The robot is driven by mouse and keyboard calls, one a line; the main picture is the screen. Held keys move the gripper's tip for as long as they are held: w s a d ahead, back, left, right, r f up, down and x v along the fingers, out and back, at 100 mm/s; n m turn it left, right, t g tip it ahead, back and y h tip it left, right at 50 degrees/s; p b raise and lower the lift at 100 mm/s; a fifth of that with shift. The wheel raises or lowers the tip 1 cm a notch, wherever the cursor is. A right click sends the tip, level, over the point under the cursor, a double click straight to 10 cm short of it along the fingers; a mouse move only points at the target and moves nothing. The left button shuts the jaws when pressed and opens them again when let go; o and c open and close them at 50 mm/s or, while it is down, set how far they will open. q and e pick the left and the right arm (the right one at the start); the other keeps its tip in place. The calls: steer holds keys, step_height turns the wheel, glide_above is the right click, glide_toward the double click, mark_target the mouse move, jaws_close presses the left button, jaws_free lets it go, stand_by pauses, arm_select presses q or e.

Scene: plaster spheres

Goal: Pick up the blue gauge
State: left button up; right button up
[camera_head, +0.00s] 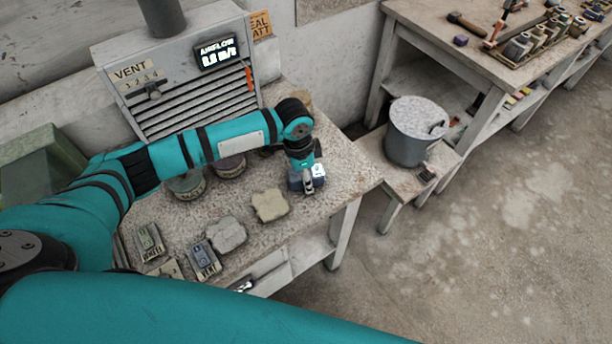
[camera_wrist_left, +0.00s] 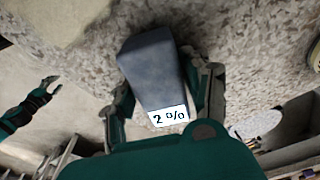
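The blue gauge (camera_head: 316,171) is a small dark blue block with a lit white display. It is near the right edge of the speckled workbench (camera_head: 345,178). My left gripper (camera_head: 306,178) is over it from above and hides part of it. In the left wrist view the gauge (camera_wrist_left: 155,68) is between the fingers of my left gripper (camera_wrist_left: 163,92), its display reading "2 %". A finger is close along each side; whether both press on it I cannot tell. My right gripper (camera_wrist_left: 52,87) shows small at the left of the wrist view, its fingers apart and empty.
Pale plaster lumps (camera_head: 270,205) and labelled blocks (camera_head: 205,260) lie on the bench. Jars (camera_head: 187,185) stand under my left arm. A vent cabinet (camera_head: 185,85) is behind. A grey bucket (camera_head: 408,145) stands on a stool to the right, with open floor beyond.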

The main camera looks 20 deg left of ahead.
arm_select(q)
jaws_close()
steer(key=shift+r+b, duration=0.35)
step_height(320, 180, up, 3)
steer(key=shift+w+r+b, duration=0.1)
steer(key=shift+r+b, duration=0.1)
steer(key=shift+b, duration=0.35)
steer(key=s+d+r+b, duration=0.1)
steer(key=s+d+b, duration=0.1)
steer(key=s+d, duration=0.7)
steer(key=s, duration=0.4)
steer(key=shift+s+r, duration=0.25)
